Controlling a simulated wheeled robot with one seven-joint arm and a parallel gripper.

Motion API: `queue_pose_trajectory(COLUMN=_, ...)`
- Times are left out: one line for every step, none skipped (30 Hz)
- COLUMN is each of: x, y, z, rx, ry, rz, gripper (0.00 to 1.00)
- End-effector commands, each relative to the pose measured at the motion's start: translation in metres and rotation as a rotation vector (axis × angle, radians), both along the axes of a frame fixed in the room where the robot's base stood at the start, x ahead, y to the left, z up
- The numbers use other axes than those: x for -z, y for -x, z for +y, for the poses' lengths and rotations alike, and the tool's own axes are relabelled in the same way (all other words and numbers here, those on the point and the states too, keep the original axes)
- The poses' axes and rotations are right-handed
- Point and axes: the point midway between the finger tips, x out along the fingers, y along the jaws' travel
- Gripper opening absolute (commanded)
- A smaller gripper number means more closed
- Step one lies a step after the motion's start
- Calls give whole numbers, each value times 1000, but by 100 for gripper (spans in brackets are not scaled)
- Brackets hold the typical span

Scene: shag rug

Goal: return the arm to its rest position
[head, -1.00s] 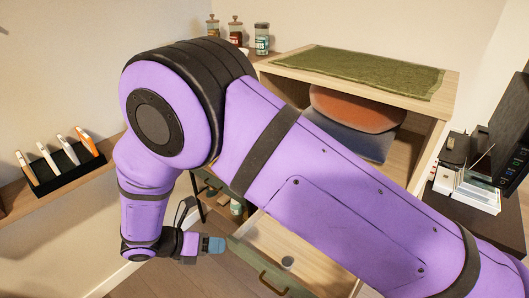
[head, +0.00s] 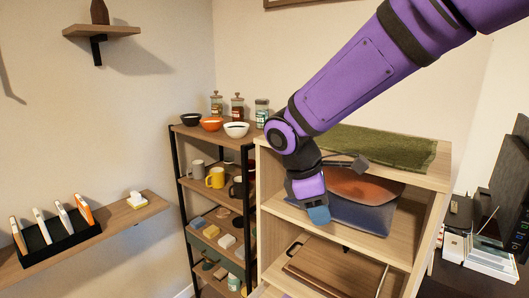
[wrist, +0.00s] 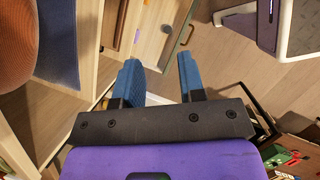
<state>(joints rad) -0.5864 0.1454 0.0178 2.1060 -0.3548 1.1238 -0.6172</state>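My purple arm reaches in from the upper right in the head view. My gripper (head: 318,214) hangs with its blue fingers down, in front of the open cabinet shelf that holds cushions. In the wrist view my gripper (wrist: 160,80) shows two blue fingers spread apart, with nothing between them. Floor and furniture fronts show beyond the fingertips.
The wooden cabinet (head: 418,178) has a green mat (head: 390,148) on top and an orange cushion (head: 365,185) inside. A black-framed shelf rack (head: 205,178) with bowls, mugs and jars stands left. A wall shelf (head: 120,222) holds a black tray. A monitor (head: 497,185) stands right.

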Motion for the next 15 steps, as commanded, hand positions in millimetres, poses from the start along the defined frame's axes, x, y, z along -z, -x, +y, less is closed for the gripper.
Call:
queue_pose_trajectory(x=-12, y=4, z=-16, rx=61, ry=-30, rz=-31, gripper=37)
queue_pose_trajectory(x=-18, y=7, z=-24, rx=100, ry=-48, rz=-47, gripper=37)
queue_pose_trajectory(x=-26, y=11, z=-34, rx=150, ry=-72, rz=-71, gripper=37)
queue_pose_trajectory(x=-31, y=15, z=-42, rx=186, ry=-90, rz=-89, gripper=37)
queue_pose_trajectory(x=-37, y=19, z=-49, rx=226, ry=-108, rz=-107, gripper=37)
queue_pose_trajectory(x=-43, y=24, z=-59, rx=275, ry=-131, rz=-129, gripper=37)
queue_pose_trajectory(x=-48, y=28, z=-67, rx=312, ry=-149, rz=-147, gripper=37)
queue_pose_trajectory(x=-52, y=32, z=-73, rx=351, ry=-166, rz=-164, gripper=37)
queue_pose_trajectory(x=-58, y=38, z=-83, rx=399, ry=-190, rz=-187, gripper=37)
queue_pose_trajectory(x=-62, y=43, z=-89, rx=437, ry=-207, rz=-205, gripper=37)
queue_pose_trajectory(x=-66, y=48, z=-96, rx=475, ry=-225, rz=-221, gripper=37)
queue_pose_trajectory(x=-71, y=54, z=-105, rx=524, ry=-247, rz=-245, gripper=37)
queue_pose_trajectory(x=-74, y=60, z=-111, rx=562, ry=-265, rz=-262, gripper=37)
queue_pose_trajectory(x=-78, y=65, z=-116, rx=599, ry=-283, rz=-279, gripper=37)
queue_pose_trajectory(x=-82, y=72, z=-124, rx=648, ry=-306, rz=-304, gripper=37)
